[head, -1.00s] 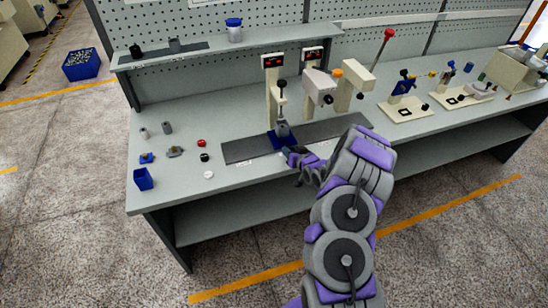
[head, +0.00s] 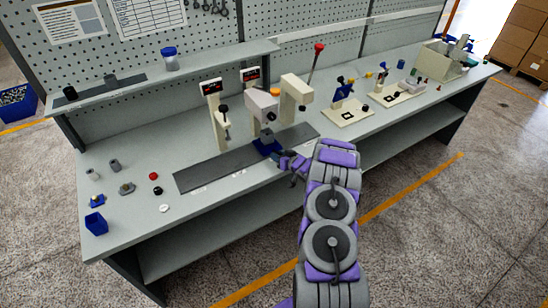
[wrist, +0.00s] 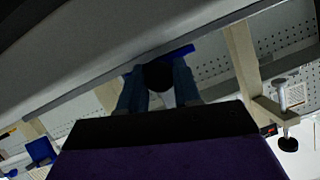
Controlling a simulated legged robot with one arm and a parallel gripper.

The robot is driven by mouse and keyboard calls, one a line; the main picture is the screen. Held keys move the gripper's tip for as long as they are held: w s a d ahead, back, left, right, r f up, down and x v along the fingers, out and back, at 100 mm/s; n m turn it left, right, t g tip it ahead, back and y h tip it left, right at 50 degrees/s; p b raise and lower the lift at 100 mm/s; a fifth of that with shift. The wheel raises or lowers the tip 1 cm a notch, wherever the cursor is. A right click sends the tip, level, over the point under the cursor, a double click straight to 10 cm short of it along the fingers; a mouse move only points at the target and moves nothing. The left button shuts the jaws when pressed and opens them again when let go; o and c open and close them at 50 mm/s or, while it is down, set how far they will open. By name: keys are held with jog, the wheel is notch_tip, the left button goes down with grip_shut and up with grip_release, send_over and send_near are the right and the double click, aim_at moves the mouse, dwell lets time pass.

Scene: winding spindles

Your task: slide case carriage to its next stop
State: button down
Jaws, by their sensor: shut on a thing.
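The case carriage (head: 268,148) is a blue block on the dark flat rail (head: 210,174). It sits below the second station (head: 264,106), a beige post with a grey head. A small grey case stands on it, partly hidden under that head. My gripper (head: 287,162) is at the carriage's front side. In the wrist view my gripper's fingers (wrist: 157,92) are closed around a round black knob (wrist: 158,74), with a blue edge of the carriage (wrist: 180,53) behind it. The fingertips' exact contact is dark.
Small parts and a blue bin (head: 96,223) lie at the bench's left. Beige fixtures (head: 348,110) stand farther right. The rail's left part is clear.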

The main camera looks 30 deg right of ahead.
jog(key=shift+d, duration=0.4)
jog(key=c, duration=1.2)
grip_release()
jog(key=shift+a, duration=0.1)
jog(key=o, duration=0.4)
jog(key=shift+a, duration=0.3)
jog(key=shift+d, duration=0.1)
jog(key=shift+s+d, duration=0.2)
jog(key=p+v, duration=0.1)
jog(key=v, duration=1.6)
jog(key=shift+a, duration=0.1)
jog(key=shift+w, duration=0.1)
